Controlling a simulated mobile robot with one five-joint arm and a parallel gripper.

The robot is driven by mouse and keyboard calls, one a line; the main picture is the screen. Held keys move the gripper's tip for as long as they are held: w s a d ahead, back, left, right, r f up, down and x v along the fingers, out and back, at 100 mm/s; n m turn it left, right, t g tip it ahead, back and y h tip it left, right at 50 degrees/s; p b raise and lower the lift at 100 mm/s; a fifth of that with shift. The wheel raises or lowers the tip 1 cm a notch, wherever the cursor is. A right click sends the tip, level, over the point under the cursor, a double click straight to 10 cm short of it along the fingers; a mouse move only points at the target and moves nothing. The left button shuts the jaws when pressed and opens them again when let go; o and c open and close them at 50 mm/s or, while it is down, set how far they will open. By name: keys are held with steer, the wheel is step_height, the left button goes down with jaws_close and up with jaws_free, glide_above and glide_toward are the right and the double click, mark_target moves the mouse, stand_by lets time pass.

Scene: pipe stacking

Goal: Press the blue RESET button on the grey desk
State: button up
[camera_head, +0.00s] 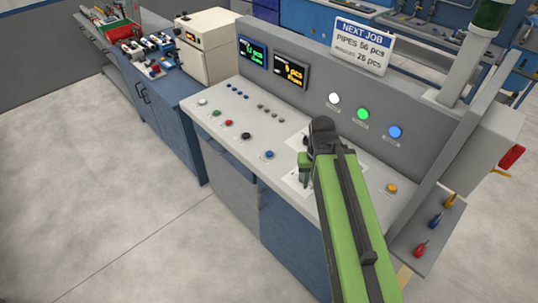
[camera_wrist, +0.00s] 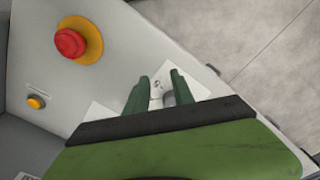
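The grey desk (camera_head: 228,112) has a sloping top with several buttons. A blue button (camera_head: 269,154) sits near its front edge, left of my gripper (camera_head: 304,171); its label is too small to read, so I cannot confirm RESET. My gripper is above the desk top, over a white plate, to the right of and apart from that button. In the wrist view my gripper (camera_wrist: 158,84) shows two green fingers spread apart. A small grey cylindrical part shows between them; I cannot tell whether it is touched. The blue button is not seen in the wrist view.
Nearby are a black button (camera_head: 246,135), a red button (camera_head: 229,122) and an orange button (camera_head: 392,188). A blue lamp (camera_head: 394,132) is on the upright panel. The wrist view shows a red mushroom button (camera_wrist: 70,43) on yellow. Open floor lies in front.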

jaws_close()
stand_by(1.5)
